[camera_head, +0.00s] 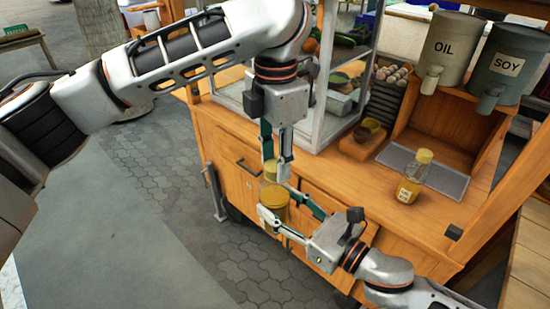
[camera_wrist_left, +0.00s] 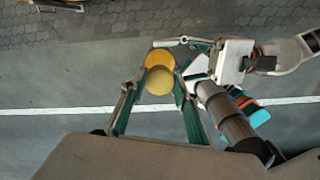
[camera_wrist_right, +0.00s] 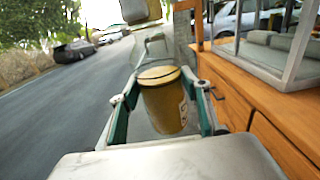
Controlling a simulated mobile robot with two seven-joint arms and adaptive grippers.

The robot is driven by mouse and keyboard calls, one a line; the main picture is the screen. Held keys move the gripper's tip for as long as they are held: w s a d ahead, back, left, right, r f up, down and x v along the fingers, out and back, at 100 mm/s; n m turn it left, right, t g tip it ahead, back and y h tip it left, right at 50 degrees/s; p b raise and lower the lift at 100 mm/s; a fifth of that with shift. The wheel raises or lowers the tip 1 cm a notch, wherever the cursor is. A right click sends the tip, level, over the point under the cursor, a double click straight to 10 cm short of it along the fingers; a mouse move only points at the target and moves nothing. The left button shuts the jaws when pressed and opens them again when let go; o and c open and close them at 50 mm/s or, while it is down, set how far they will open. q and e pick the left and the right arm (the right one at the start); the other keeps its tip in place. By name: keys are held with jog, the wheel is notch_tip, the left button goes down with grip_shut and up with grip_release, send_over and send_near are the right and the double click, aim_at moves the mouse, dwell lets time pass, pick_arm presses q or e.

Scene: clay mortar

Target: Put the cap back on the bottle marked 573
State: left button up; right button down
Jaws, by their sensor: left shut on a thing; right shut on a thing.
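A yellow cap (camera_head: 270,170) is between the fingertips of my left gripper (camera_head: 275,160), which is shut on it. It also shows in the left wrist view (camera_wrist_left: 160,83). Below it, my right gripper (camera_head: 284,210) is shut around a bottle with amber-yellow contents (camera_head: 273,196). The bottle is upright, with part of a label at its right side in the right wrist view (camera_wrist_right: 165,105); its number is unreadable. In the left wrist view the cap overlaps the bottle's round top (camera_wrist_left: 159,58) but is offset from it. I cannot tell whether they touch.
Another yellow-capped bottle (camera_head: 412,180) stands on the wooden cart's counter (camera_head: 374,196), by a grey mat (camera_head: 452,181). OIL (camera_head: 451,45) and SOY (camera_head: 507,62) dispensers stand behind. A glass case (camera_head: 322,110) is near my left gripper. The held items are in front of the cart's drawers.

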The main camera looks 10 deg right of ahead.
pick_arm(q)
jog(key=m, duration=0.6)
jog(key=o, duration=0.8)
jog(key=shift+r, duration=0.15)
notch_tip(320, 180, up, 12)
jog(key=shift+f, duration=0.1)
